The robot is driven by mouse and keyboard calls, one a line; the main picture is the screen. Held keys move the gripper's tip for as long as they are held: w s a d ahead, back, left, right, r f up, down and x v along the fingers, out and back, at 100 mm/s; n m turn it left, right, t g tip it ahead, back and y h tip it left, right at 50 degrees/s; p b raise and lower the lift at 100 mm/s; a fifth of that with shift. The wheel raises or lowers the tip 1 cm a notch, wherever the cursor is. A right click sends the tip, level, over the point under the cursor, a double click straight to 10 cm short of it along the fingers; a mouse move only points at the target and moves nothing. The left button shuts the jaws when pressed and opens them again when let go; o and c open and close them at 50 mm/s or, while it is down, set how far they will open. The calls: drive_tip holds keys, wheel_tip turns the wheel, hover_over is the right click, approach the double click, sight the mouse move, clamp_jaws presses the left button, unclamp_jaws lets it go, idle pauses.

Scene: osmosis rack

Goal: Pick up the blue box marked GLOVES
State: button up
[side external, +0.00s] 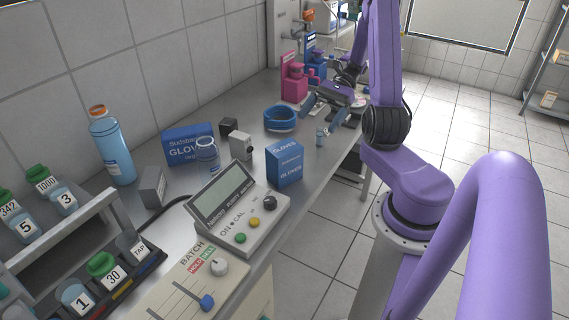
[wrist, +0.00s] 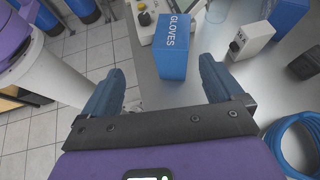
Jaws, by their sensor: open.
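A small upright blue box marked GLOVES (side external: 285,163) stands near the bench's front edge, beside the grey meter. It also shows in the wrist view (wrist: 173,50), with its white lettering readable. A wider blue box marked GLOVES (side external: 180,147) stands farther back by the wall. My gripper (side external: 321,116) is farther along the bench than the small box. In the wrist view my gripper (wrist: 162,72) is open and empty. The small box lies ahead of the fingertips, roughly between them in that picture and a little to the right. I see no contact.
A grey meter (side external: 236,208) with a display and knobs stands close to the small box. A grey switch box (side external: 241,146), a jar (side external: 207,156) and a blue coil (side external: 280,119) are nearby. Pink equipment (side external: 294,80) stands farther back. The bench edge drops to the tiled floor.

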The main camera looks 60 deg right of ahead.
sight(297, 143)
drive_tip(key=w+a+f+m+t, duration=0.1)
drive_tip(key=a, duration=0.1)
drive_tip(key=w+a+f+m+t, duration=0.1)
drive_tip(key=a+f, duration=0.1)
drive_tip(key=a+f+m+t, duration=0.1)
drive_tip(key=a+f, duration=0.1)
drive_tip(key=a, duration=0.1)
drive_tip(key=shift+w+f, duration=0.15)
drive_tip(key=shift+w, duration=0.25)
drive_tip(key=shift+x, duration=2.7)
drive_tip(key=shift+s, duration=0.15)
drive_tip(key=c, duration=1.1)
